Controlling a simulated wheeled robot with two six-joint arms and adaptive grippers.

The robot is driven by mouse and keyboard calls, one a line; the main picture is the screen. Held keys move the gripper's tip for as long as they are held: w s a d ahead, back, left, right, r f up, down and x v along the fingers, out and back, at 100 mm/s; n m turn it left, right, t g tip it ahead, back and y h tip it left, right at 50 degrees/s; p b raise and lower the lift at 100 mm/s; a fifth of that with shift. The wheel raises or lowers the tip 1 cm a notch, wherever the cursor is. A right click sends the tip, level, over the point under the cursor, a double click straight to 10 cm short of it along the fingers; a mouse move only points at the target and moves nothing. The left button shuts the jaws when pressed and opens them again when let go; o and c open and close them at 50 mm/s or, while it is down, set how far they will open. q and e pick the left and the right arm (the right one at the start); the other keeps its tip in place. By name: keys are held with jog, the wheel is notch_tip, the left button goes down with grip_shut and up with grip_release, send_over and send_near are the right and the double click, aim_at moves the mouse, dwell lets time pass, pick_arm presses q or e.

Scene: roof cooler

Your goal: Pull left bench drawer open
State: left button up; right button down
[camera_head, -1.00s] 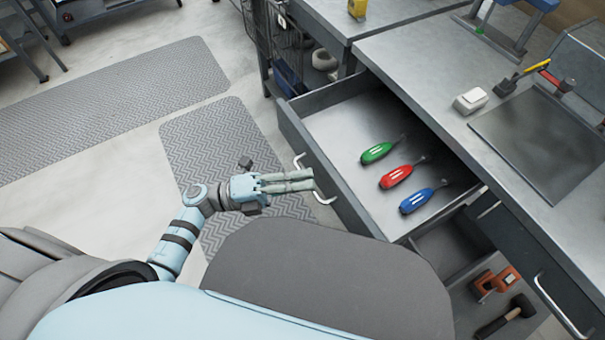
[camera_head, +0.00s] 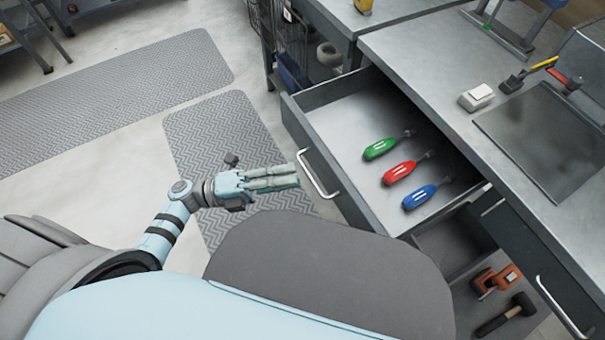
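The left bench drawer (camera_head: 310,143) stands pulled well out from under the workbench. My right gripper is not in view.
The grey benchtop (camera_head: 415,55) carries a white box (camera_head: 476,97) and a dark mat (camera_head: 540,140). Another drawer handle (camera_head: 562,306) is at lower right. An orange tool (camera_head: 495,281) and a mallet (camera_head: 507,315) lie below. Floor mats (camera_head: 215,130) at left are clear.

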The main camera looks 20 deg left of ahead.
pick_arm(q)
jog(key=v, duration=0.8)
